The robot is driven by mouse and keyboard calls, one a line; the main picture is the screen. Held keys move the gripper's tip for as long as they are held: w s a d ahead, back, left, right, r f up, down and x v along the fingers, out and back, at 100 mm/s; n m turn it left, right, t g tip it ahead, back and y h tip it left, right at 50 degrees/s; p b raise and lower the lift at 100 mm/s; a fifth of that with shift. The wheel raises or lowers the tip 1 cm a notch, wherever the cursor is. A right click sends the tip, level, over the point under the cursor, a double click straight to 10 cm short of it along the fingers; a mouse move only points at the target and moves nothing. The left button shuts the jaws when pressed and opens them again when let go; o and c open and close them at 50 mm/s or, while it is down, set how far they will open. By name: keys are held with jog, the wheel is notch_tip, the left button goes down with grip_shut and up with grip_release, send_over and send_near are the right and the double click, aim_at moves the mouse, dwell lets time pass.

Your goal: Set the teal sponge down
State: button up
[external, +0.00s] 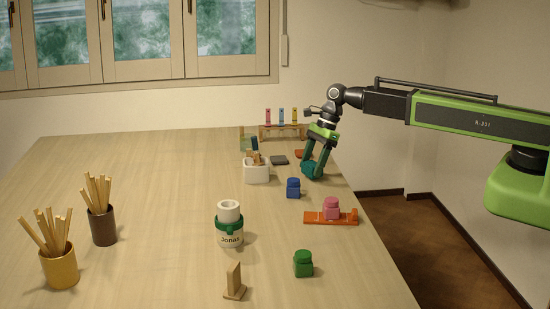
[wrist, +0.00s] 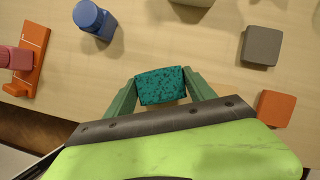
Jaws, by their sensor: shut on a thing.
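The teal sponge (wrist: 161,86) is a dark-speckled block held between the two green fingers of my gripper (wrist: 160,92) in the wrist view. In the external view my gripper (external: 313,168) points down near the right edge of the table, and the sponge (external: 309,168) shows between its fingers. I cannot tell whether the sponge touches the table top. The fingers hide its sides.
A blue jar (external: 293,188) stands close by. A grey block (external: 279,160) and an orange block (wrist: 275,108) lie near my gripper. A white container (external: 257,173) stands to the left. The table's middle left is clear.

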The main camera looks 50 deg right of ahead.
jog(key=shift+f, duration=0.7)
jog(key=o, duration=1.3)
jog(key=shift+r, duration=0.1)
